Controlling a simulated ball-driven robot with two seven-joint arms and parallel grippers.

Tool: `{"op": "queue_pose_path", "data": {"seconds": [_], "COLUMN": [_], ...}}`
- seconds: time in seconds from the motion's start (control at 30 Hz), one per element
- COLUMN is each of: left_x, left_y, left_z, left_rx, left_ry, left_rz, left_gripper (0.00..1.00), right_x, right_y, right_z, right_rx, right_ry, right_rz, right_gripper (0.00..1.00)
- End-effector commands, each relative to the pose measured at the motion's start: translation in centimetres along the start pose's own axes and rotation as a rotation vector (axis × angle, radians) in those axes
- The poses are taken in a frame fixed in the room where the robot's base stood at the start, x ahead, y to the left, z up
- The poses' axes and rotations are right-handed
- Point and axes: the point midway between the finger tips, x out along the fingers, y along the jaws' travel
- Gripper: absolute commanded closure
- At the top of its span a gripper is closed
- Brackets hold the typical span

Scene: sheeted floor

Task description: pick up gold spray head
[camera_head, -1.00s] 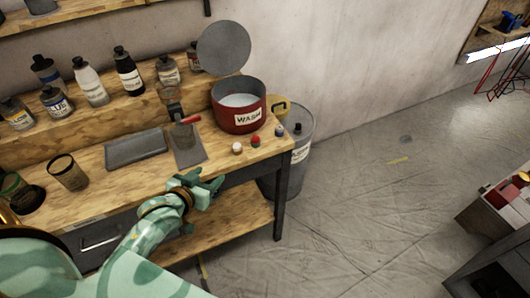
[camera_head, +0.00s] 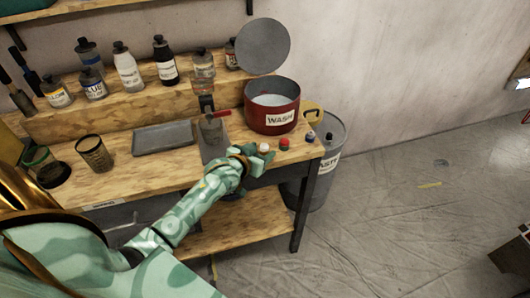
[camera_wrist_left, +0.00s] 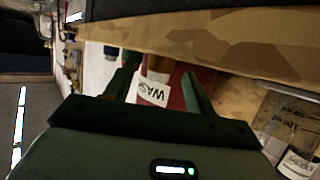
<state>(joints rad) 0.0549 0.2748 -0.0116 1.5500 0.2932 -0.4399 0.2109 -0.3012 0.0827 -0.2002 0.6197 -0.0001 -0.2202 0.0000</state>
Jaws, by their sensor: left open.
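Three small spray heads stand near the front right corner of the workbench in the head view: a pale, whitish-tan one (camera_head: 264,148), a red one (camera_head: 284,144) and a dark blue one (camera_head: 310,136). None shows a clear gold colour; the pale one is the closest to it. My left gripper (camera_head: 259,158) is at the bench's front edge, just in front of the pale head, open and apparently empty. In the left wrist view, its open fingers (camera_wrist_left: 160,85) frame a tan-brown shape (camera_wrist_left: 158,64) before the red wash pot. My right gripper is out of view.
The red wash pot (camera_head: 272,117) stands behind the spray heads, and a grey waste bin (camera_head: 326,160) stands right of the bench. A scraper (camera_head: 212,130) and grey tray (camera_head: 163,138) lie left. Bottles line the raised shelf.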

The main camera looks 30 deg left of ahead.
Motion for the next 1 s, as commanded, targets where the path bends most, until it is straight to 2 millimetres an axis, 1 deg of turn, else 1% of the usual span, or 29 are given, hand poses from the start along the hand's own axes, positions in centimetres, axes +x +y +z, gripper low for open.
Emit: {"op": "queue_pose_path", "data": {"seconds": [0.03,0.1,0.3,0.33,0.5,0.83,0.93,1.0], "left_x": [0.7,1.1,1.2,1.2,1.2,1.1,0.8,0.5], "left_y": [0.0,0.0,0.1,0.1,0.1,0.0,0.0,0.0], "left_z": [0.1,0.1,-0.1,-0.1,-0.1,-0.3,-1.0,-1.9], "left_rx": [-0.001,-0.001,-0.001,-0.001,-0.001,-0.001,-0.001,0.0], "left_ry": [0.001,0.0,0.001,0.001,0.001,0.001,0.003,0.004], "left_rz": [0.001,0.0,0.001,0.001,0.0,0.0,0.001,0.001], "left_gripper": [0.45,0.45,0.45,0.47,0.94,0.94,0.94,0.94], "right_x": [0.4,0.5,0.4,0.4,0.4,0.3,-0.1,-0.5], "right_y": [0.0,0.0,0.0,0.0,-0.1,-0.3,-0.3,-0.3], "right_z": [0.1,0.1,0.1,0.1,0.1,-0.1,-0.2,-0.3], "right_rx": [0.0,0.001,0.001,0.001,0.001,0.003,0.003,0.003], "right_ry": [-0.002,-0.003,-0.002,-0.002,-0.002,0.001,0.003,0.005], "right_rz": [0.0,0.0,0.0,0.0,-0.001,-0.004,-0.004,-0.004], "right_gripper": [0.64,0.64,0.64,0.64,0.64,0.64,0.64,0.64]}}
